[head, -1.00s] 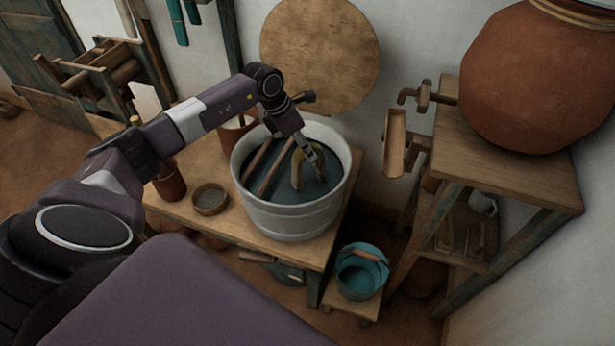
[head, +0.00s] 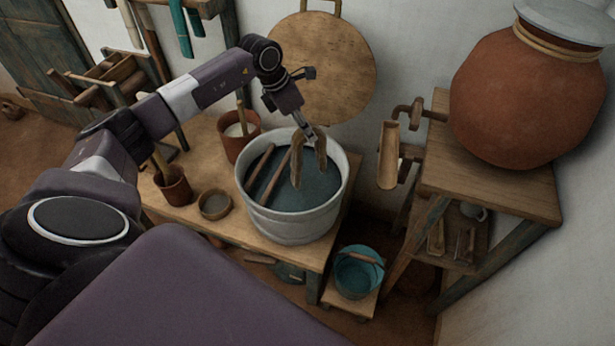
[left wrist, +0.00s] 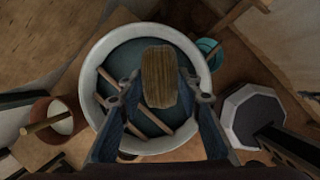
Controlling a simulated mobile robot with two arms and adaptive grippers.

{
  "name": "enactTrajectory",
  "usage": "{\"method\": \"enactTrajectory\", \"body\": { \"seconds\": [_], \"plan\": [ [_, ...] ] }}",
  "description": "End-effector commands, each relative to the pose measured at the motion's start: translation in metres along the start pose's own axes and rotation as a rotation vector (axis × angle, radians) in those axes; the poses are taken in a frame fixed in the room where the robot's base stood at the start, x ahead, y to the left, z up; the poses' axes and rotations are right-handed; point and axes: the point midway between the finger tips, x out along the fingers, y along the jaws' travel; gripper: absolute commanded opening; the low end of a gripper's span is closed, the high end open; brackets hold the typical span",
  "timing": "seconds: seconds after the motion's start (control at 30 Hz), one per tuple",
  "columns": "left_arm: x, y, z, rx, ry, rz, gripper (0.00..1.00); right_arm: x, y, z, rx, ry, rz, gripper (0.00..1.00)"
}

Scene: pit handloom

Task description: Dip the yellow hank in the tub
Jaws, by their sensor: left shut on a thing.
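The brownish-yellow hank (head: 298,170) hangs in an arch from my left gripper (head: 312,132), with its two strands pointing down over the tub (head: 287,226). The tub is a pale round vessel of dark blue liquid (head: 312,190). The strand ends show against the liquid; I cannot tell whether they touch it. In the left wrist view the hank (left wrist: 159,78) sits between the fingers, above the liquid and inside the outline of the tub's rim (left wrist: 87,92). My right gripper is not in view.
Two sticks (head: 273,172) lean in the tub's left side. A brown pot (head: 235,148), a cup (head: 173,187) and a small bowl (head: 214,205) stand left on the bench (head: 225,228). A round wooden board (head: 320,70) leans behind. A teal bucket (head: 357,273) sits lower right.

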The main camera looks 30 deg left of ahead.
Motion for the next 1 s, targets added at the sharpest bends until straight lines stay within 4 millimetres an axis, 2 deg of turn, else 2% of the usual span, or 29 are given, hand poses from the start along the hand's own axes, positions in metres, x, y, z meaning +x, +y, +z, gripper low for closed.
{"method": "enactTrajectory", "body": {
  "seconds": [0.03,0.5,1.0],
  "plan": [
    [-0.01,0.0,0.004,0.0,-0.001,0.001,0.11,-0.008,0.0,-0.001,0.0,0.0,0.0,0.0],
    [-0.058,0.0,0.024,0.0,-0.001,0.001,0.11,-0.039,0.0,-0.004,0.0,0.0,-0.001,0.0],
    [-0.06,0.0,0.025,0.0,-0.001,0.001,0.11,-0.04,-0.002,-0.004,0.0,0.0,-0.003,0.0]
  ]
}}
